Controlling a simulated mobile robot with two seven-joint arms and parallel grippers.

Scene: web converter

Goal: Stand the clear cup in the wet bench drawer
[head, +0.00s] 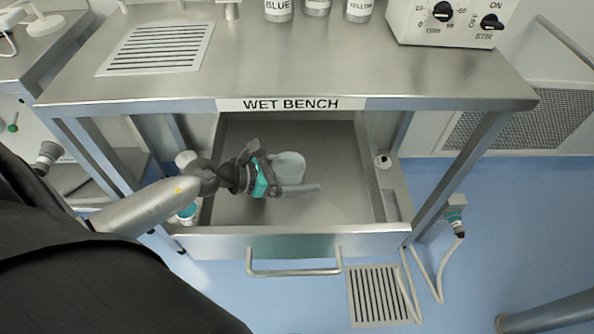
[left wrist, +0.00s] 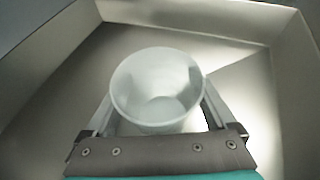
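The clear cup (head: 289,167) is a pale, see-through tumbler inside the open wet bench drawer (head: 335,205). My left gripper (head: 291,178) reaches into the drawer from the left, with its fingers at the cup. In the left wrist view the cup (left wrist: 157,90) has its open mouth towards the camera and looks empty. One finger lies along each side of it, apparently closed on its wall. Whether the cup's base touches the drawer floor is hidden. My right gripper is not in view.
The drawer floor right of the cup is bare. The drawer's side walls and front with its handle (head: 294,272) surround it. The bench top (head: 300,65) overhangs the back. A small round item (head: 383,162) sits at the right.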

